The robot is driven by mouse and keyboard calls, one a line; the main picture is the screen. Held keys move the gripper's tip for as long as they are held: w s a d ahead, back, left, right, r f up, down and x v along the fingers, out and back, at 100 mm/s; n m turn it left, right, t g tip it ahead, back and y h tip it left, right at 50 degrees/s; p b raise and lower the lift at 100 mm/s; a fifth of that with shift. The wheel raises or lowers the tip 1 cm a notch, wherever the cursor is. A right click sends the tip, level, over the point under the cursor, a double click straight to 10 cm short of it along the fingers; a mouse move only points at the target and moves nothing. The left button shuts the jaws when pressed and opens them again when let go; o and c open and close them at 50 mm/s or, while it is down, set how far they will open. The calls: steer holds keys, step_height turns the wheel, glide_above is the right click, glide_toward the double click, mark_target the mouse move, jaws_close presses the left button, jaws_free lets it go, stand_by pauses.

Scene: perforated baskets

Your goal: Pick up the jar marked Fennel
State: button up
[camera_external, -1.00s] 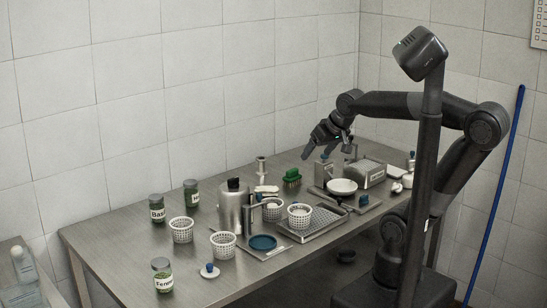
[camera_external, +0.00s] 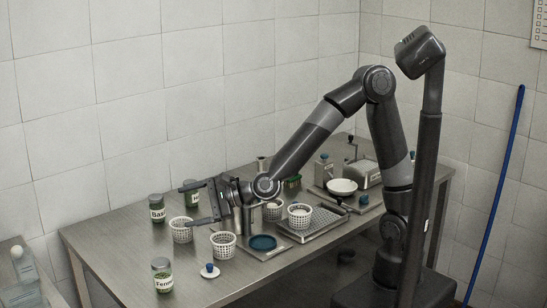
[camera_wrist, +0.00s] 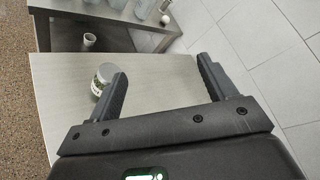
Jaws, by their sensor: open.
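The jar marked Fennel (camera_external: 162,277) stands upright on the near left part of the steel table, with a pale lid and green contents. My gripper (camera_external: 187,206) is open and empty, pointing left above the table, behind and to the right of the Fennel jar and apart from it. In the wrist view my gripper (camera_wrist: 162,68) has its fingers wide apart with bare table between them. A pale-lidded jar (camera_wrist: 100,80) stands beside the left finger, partly hidden by it; its label is too small to read there.
Perforated baskets (camera_external: 223,246) stand near my gripper. A white lid with a blue knob (camera_external: 209,272) lies right of Fennel. A side shelf (camera_wrist: 72,33) adjoins the table's end.

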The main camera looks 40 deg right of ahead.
steer(key=s+a+r+m+t+y, duration=0.1)
steer(key=s+a+r+m+t, duration=0.15)
steer(key=r+m, duration=0.45)
steer(key=m, duration=0.4)
glide_toward(155, 269)
steer(key=shift+w+d+f+t+y, duration=0.25)
steer(key=shift+w+d+f+y, duration=0.05)
steer(key=shift+w+d+f, duration=0.8)
steer(key=shift+w+a+f, duration=0.1)
steer(key=shift+w+f, duration=0.05)
steer(key=shift+f, duration=0.05)
steer(key=x, duration=0.4)
steer(key=shift+w+a, duration=0.2)
steer(key=shift+a, duration=0.05)
steer(key=shift+s+a+x, duration=0.15)
steer(key=shift+x, duration=1.3)
steer(key=shift+s+a+x, duration=0.1)
steer(key=shift+x, duration=1.35)
steer(key=shift+r, duration=0.1)
steer(key=shift+c, duration=0.6)
steer(key=c, duration=1.1)
